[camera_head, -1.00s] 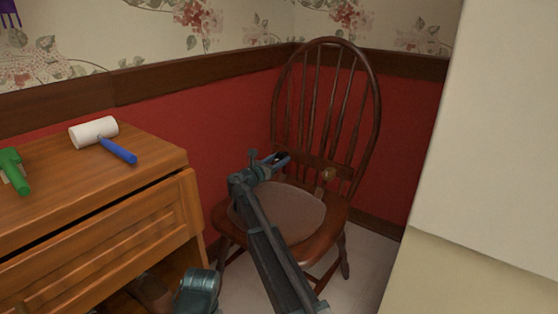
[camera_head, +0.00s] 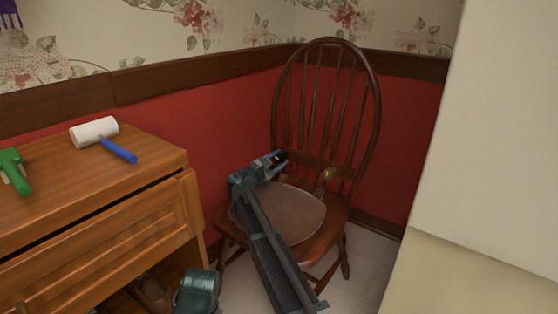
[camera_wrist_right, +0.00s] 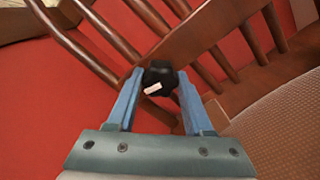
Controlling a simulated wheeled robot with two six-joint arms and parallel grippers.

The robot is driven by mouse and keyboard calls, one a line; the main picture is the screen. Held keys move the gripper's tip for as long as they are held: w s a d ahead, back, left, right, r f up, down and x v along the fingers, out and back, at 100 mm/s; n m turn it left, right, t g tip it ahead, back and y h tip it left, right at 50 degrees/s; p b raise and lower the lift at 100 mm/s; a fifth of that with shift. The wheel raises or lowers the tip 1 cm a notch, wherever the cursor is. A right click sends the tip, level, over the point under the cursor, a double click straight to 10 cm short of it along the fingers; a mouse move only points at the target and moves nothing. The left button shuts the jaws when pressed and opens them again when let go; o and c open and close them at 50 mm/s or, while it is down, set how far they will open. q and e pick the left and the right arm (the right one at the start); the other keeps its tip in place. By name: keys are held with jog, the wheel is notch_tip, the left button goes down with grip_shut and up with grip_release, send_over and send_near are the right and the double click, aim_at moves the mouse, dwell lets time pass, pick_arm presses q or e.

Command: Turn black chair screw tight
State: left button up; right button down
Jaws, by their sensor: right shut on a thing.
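A dark brown wooden chair (camera_head: 372,110) with a spindle back stands in the corner, with a pale seat pad (camera_head: 305,208). My right gripper (camera_head: 277,158) reaches over the seat to the left end of the chair's lower back crosspiece. In the right wrist view, its two blue fingers (camera_wrist_right: 160,78) are shut on the black chair screw (camera_wrist_right: 158,72), one on each side. The screw is a black knob with a small white mark, at the wooden crosspiece. In the head view, the screw (camera_head: 281,156) is small and partly hidden by the fingers.
A second, brass-coloured knob (camera_head: 329,174) sits on the crosspiece's right side. A wooden dresser (camera_head: 110,235) at left holds a white-headed mallet (camera_head: 95,131) and a green tool (camera_head: 14,170). A pale wall edge (camera_head: 490,150) closes off the right; red wall stands behind.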

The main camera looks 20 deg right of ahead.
jog(key=m, duration=0.4)
jog(key=shift+m, duration=0.4)
jog(key=m, duration=0.3)
jog(key=shift+r+m, duration=0.1)
jog(key=shift+m, duration=0.2)
jog(key=m, duration=0.6)
jog(key=shift+m, duration=0.4)
jog(key=shift+c, duration=1.5)
grip_release()
jog(key=v, duration=1.4)
